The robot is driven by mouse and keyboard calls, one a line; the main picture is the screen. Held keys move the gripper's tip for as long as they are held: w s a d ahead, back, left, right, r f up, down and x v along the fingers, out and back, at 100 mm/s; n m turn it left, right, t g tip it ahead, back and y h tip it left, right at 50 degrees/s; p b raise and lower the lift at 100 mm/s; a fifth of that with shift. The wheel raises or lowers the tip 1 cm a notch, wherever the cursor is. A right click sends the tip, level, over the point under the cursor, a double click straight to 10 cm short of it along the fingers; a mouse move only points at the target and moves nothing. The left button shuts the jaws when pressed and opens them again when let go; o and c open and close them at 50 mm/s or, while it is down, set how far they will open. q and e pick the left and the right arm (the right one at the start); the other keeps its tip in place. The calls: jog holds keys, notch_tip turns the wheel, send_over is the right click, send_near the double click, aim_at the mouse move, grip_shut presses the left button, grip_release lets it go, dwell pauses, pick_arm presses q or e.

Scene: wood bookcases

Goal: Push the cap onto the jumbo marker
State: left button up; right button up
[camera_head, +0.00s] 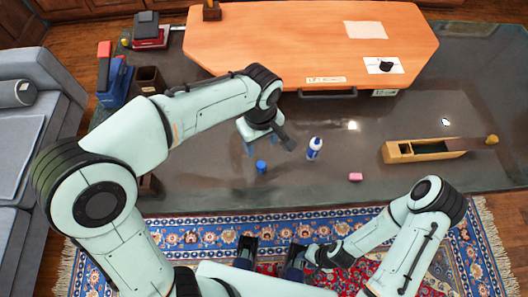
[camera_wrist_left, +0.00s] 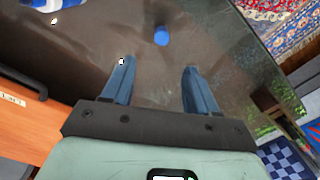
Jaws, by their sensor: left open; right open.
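The blue cap (camera_head: 261,166) sits on the dark glossy tabletop. The jumbo marker (camera_head: 314,148), white with blue parts, stands to the right of the cap, apart from it. My left gripper (camera_head: 264,148) is open and empty just behind the cap in the head view. In the left wrist view the cap (camera_wrist_left: 161,36) lies beyond the open fingertips, between their lines and not touched. A white and blue piece, likely the marker (camera_wrist_left: 45,6), is cut off at the top left there. My right gripper (camera_head: 271,256) is open and low over the rug, away from the table objects.
A pink block (camera_head: 355,177) lies right of the marker. A long wooden box (camera_head: 398,152) is further right. An orange wooden board (camera_head: 300,45) lies at the back. A dark cup (camera_head: 149,80) and a blue item (camera_head: 116,82) stand at left. The table around the marker is clear.

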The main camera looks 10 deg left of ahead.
pick_arm(q)
jog(key=shift+s+f, duration=0.1)
jog(key=shift+s, duration=0.15)
jog(key=b, duration=0.1)
send_over(261, 164)
notch_tip(261, 164, down, 8)
jog(key=shift+r, duration=0.15)
jog(key=shift+f, duration=0.25)
notch_tip(261, 164, down, 5)
jog(key=shift+f+b, duration=0.1)
jog(key=shift+b, duration=0.65)
grip_shut()
